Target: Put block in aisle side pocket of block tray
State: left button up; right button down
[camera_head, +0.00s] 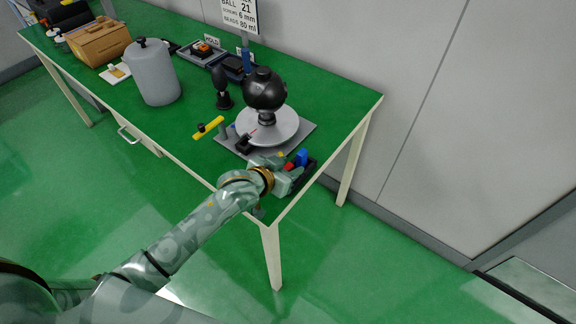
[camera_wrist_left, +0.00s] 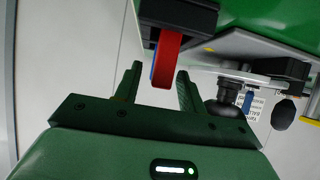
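The black block tray (camera_head: 308,176) sits at the near right corner of the green table, partly hidden by my left gripper. A red block (camera_head: 289,167) and a blue block (camera_head: 302,157) show in it. My left gripper (camera_head: 284,175) is at the tray's near side. In the left wrist view, its fingers (camera_wrist_left: 160,80) are open, with the red block (camera_wrist_left: 167,60) reaching between the tips and a gap beside it. A strip of blue shows behind the red. The dark tray (camera_wrist_left: 187,14) is above them. The pockets are hidden from the head view. My right gripper is not in view.
A yellow bar (camera_head: 208,128), grey canister (camera_head: 154,72) and cardboard box (camera_head: 98,41) are farther left. The table's front edge is close under my arm.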

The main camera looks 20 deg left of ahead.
pick_arm(q)
jog(key=shift+s+r, duration=0.15)
jog(key=shift+r, duration=0.15)
jog(key=p+v, duration=0.4)
jog(key=v, duration=0.7)
jog(key=shift+s, duration=0.3)
jog(key=shift+a, duration=0.1)
dwell(0.5)
